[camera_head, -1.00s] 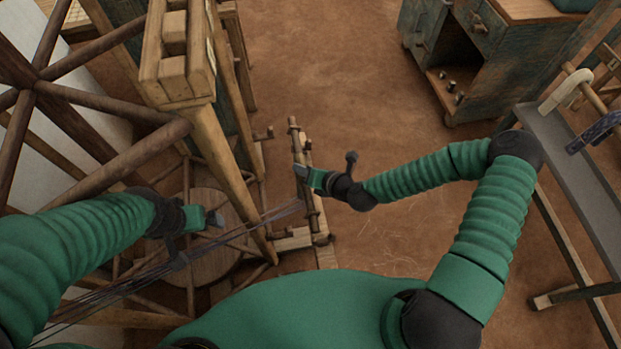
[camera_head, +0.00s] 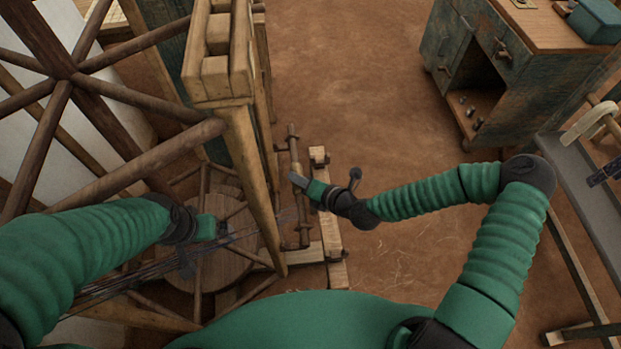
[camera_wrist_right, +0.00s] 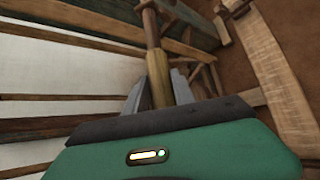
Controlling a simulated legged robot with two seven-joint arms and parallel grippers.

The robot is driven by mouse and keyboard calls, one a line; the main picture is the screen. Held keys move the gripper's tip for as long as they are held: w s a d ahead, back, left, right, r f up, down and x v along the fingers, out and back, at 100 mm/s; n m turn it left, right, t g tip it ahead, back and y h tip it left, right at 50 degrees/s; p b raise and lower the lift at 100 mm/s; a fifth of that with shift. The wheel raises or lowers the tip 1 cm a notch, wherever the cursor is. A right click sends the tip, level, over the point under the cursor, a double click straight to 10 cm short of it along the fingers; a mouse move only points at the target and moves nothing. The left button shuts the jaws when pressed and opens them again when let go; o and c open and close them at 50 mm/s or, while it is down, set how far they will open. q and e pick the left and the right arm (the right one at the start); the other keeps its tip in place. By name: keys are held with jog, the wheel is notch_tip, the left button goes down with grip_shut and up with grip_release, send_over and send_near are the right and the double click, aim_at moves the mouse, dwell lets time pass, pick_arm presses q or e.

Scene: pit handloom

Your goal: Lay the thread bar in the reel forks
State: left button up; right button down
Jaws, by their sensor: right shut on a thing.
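The thread bar (camera_head: 293,152), a brown rod with a paler sleeve, runs lengthwise in the head view. My right gripper (camera_head: 297,181) is shut on its middle. The wrist view shows the sleeve (camera_wrist_right: 158,75) between the fingers (camera_wrist_right: 158,92). Dark threads (camera_head: 245,236) trail left from the bar's lower part. A pale wooden stand (camera_head: 331,215) with end uprights (camera_head: 318,155), apparently the reel forks, is just right of the bar; the bar appears beside it, not in it. My left gripper (camera_head: 222,229) is beside the threads; its finger opening is unclear.
A tall wooden loom post (camera_head: 250,180) stands close left of the bar. A large spoked reel (camera_head: 62,70) is at the upper left. A worn cabinet (camera_head: 475,75) and a grey bench (camera_head: 590,190) stand at right. The floor between is clear.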

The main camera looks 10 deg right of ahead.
jog(key=shift+a+f+b, duration=0.5)
jog(key=shift+f+b, duration=0.2)
jog(key=shift+f, duration=0.15)
jog(key=shift+a+f+b, duration=0.55)
jog(key=shift+f+b, duration=0.1)
jog(key=shift+f, duration=0.2)
jog(key=shift+a+f+b, duration=0.5)
jog(key=shift+f+b, duration=0.2)
jog(key=shift+f, duration=0.15)
jog(key=c, duration=1)
grip_release()
jog(key=shift+o, duration=0.2)
